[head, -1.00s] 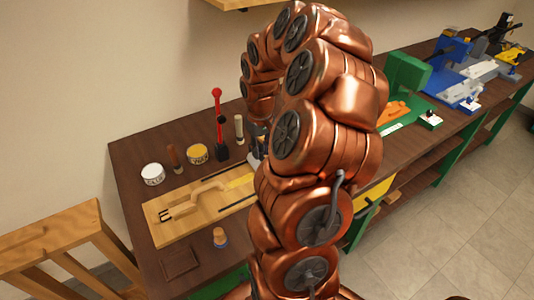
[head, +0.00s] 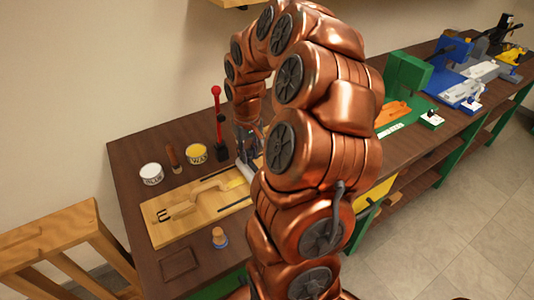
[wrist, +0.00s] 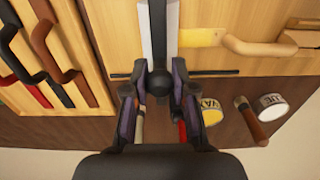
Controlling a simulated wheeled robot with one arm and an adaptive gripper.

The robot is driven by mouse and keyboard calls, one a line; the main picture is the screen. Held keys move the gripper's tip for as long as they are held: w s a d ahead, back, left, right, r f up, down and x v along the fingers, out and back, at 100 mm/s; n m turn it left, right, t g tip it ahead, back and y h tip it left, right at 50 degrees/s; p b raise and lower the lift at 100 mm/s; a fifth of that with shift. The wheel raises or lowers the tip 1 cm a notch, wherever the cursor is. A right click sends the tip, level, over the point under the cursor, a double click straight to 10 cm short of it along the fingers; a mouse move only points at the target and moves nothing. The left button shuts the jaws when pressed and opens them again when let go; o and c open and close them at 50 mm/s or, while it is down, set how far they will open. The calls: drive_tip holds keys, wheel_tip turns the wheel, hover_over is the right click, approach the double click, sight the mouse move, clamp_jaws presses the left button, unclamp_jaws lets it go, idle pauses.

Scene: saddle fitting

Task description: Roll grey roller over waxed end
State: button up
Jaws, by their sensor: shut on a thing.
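The strap workpiece (head: 205,189) lies on a light wood board (head: 163,238) on the bench. Its yellow waxed end (head: 237,183) is at its right; in the wrist view this end (wrist: 200,38) is just right of the roller. My gripper (head: 246,160) is low over the board by the waxed end. In the wrist view my gripper (wrist: 159,90) is shut on the grey roller (wrist: 158,30), whose dark round knob shows between the fingers. The roller's pale body extends away over the board. Whether it touches the waxed end I cannot tell.
A yellow wax can (head: 196,153), a white glue can (head: 151,173), a brown handle (head: 173,156) and a red-knobbed lever (head: 217,115) stand behind the board. A small wooden-handled tool (head: 219,237) stands in front. A wooden chair (head: 75,225) is at the left.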

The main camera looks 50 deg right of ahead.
drive_tip(key=shift+w+a+b, duration=0.3)
drive_tip(key=shift+a, duration=0.7)
drive_tip(key=shift+w+a+b, duration=0.25)
drive_tip(key=shift+w+a, duration=0.05)
drive_tip(key=shift+a, duration=0.6)
drive_tip(key=shift+w+a+b, duration=0.25)
drive_tip(key=shift+w+a, duration=0.1)
drive_tip(key=shift+a, duration=0.6)
drive_tip(key=shift+w+a+b, duration=0.25)
drive_tip(key=shift+w+a, duration=0.05)
drive_tip(key=shift+a, duration=0.6)
drive_tip(key=shift+w+a, duration=0.2)
drive_tip(key=shift+a, duration=0.45)
drive_tip(key=shift+o, duration=1.1)
drive_tip(key=shift+w+a, duration=0.1)
drive_tip(key=shift+a, duration=0.15)
drive_tip(key=shift+o, duration=0.2)
